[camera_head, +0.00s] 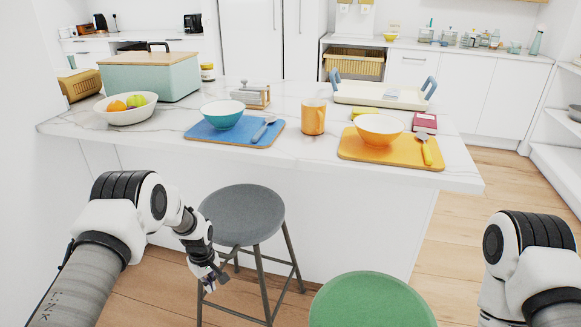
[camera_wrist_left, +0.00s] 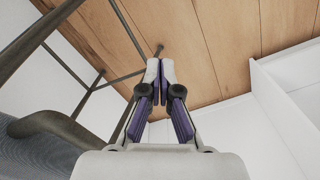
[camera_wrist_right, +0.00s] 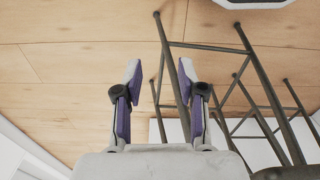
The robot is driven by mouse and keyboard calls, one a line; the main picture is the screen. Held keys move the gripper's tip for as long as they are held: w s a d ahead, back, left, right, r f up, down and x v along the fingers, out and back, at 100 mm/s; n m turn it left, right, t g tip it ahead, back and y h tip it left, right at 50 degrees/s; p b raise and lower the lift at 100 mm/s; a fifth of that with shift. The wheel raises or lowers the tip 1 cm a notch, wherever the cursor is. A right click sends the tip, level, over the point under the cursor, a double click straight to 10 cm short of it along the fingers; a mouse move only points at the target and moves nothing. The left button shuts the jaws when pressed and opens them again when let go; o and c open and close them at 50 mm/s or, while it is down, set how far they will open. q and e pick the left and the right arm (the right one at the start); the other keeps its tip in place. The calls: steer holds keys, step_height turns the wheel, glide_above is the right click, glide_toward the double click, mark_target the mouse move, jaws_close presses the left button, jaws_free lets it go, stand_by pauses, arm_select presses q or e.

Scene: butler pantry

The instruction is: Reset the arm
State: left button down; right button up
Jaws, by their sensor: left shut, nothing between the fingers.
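My left arm comes in from the left in the head view, and its gripper (camera_head: 211,276) hangs low in front of the grey stool. In the left wrist view the left gripper (camera_wrist_left: 160,72) has its fingertips together with nothing between them. My right arm shows at the right edge of the head view, but its gripper is out of that picture. In the right wrist view the right gripper (camera_wrist_right: 162,78) has its fingers apart and holds nothing. Floor and stool legs show beyond the fingers.
A grey stool (camera_head: 242,212) stands close to my left gripper, and a green stool (camera_head: 370,302) is front centre. The island counter (camera_head: 290,160) behind them carries a blue mat (camera_head: 205,133), an orange mat (camera_head: 365,153), bowls, an orange mug (camera_head: 313,117) and a fruit bowl (camera_head: 112,117).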

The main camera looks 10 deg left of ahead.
arm_select(q)
steer(key=s+d+r+m+p, duration=0.2)
steer(key=s+r+m+p, duration=0.1)
steer(key=s, duration=0.9)
steer(key=s+d+r+m+p, duration=0.2)
steer(key=s+d+m+p, duration=0.1)
steer(key=s, duration=0.9)
steer(key=s+d+r+m+p, duration=0.2)
steer(key=s+r+m+p, duration=0.1)
steer(key=s, duration=0.9)
steer(key=shift+d+r+m+p, duration=0.35)
steer(key=shift+m+p, duration=0.35)
steer(key=shift+p, duration=0.15)
